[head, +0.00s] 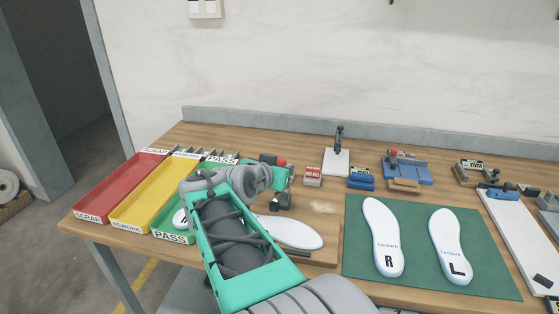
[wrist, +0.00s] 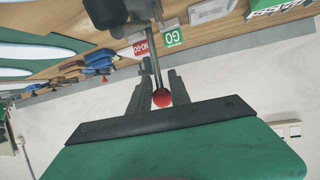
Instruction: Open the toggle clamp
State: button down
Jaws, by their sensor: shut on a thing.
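The toggle clamp shows in the wrist view as a dark body (wrist: 108,12) at the top, with a thin metal handle (wrist: 154,72) ending in a red ball knob (wrist: 163,98). My gripper (wrist: 159,80) has its two dark fingers on either side of this handle and is shut on it, with the knob toward the palm. In the head view my gripper (head: 283,176) is at the clamp, beside the wooden board, and the red knob (head: 282,162) shows at it. My arm hides part of the clamp and board. A white insole (head: 292,233) lies on the board.
Red (head: 112,188), yellow (head: 150,198) and green (head: 172,237) trays stand at the left. A NO-GO block (head: 313,176) and a stand (head: 336,160) are behind. A green mat (head: 430,280) with insoles R and L lies at the right.

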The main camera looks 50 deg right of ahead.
jog(key=shift+w+d+f+n+g+y+p, duration=0.1)
jog(key=shift+w+d+g+y+p, duration=0.25)
jog(key=shift+d+y+p, duration=0.85)
jog(key=shift+w+d+f+n+g+y+p, duration=0.1)
jog(key=shift+w+d+g+y+p, duration=0.5)
jog(key=shift+p, duration=1.25)
jog(key=shift+w+d+n+g+y+p, duration=0.1)
jog(key=shift+d+y+p, duration=0.45)
jog(key=shift+y+p, duration=0.8)
jog(key=c, duration=1.3)
grip_release()
jog(key=shift+f, duration=0.15)
jog(key=v, duration=0.8)
jog(key=shift+f, duration=0.1)
jog(key=shift+a, duration=0.1)
